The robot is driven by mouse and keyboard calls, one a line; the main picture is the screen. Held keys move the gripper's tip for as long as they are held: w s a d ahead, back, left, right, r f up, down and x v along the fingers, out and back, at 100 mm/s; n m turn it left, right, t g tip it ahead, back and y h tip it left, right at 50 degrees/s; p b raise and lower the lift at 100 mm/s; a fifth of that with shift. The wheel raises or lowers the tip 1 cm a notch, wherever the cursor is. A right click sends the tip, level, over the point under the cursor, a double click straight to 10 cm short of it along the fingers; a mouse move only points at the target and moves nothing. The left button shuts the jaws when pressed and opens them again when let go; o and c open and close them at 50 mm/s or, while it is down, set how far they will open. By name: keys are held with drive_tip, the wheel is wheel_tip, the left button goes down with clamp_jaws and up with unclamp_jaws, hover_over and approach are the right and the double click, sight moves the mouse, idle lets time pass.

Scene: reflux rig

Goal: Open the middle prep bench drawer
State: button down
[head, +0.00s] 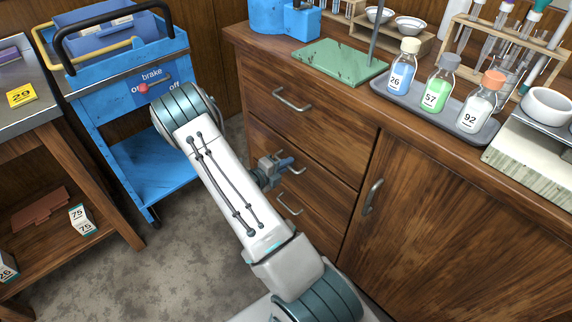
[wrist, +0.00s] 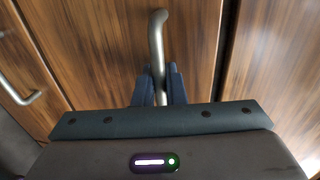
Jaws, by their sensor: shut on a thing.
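The prep bench (head: 318,90) has a stack of wooden drawers on its left side. The middle drawer (head: 322,178) looks flush with the bench front, as far as my arm lets me see. My gripper (head: 286,162) is at this drawer's front, shut on its handle. In the wrist view the grey metal middle drawer handle (wrist: 157,32) passes between the two dark blue fingers of my gripper (wrist: 159,74). The top drawer handle (head: 293,100) and the bottom drawer handle (head: 289,205) are free. My arm hides part of the lower drawers' left side.
A cupboard door with a handle (head: 373,196) is right of the drawers. A blue cart (head: 150,165) and a wooden side table (head: 70,150) stand left. Bottles on a grey tray (head: 412,103) and a green board (head: 335,60) are on the bench top. Grey floor (head: 185,235) is clear between them.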

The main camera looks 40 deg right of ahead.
drive_tip(key=f+p+v, duration=0.2)
drive_tip(key=v, duration=1.2)
drive_tip(key=a+f+p+v, duration=0.1)
drive_tip(key=f+p+v, duration=0.2)
drive_tip(key=v, duration=1.1)
drive_tip(key=shift+f, duration=0.25)
drive_tip(key=shift+s, duration=0.1)
drive_tip(key=c, duration=1.9)
unclamp_jaws()
drive_tip(key=shift+a, duration=0.1)
drive_tip(key=p+v, duration=0.1)
drive_tip(key=v, duration=1.2)
drive_tip(key=shift+a+r, duration=0.1)
drive_tip(key=shift+a, duration=0.3)
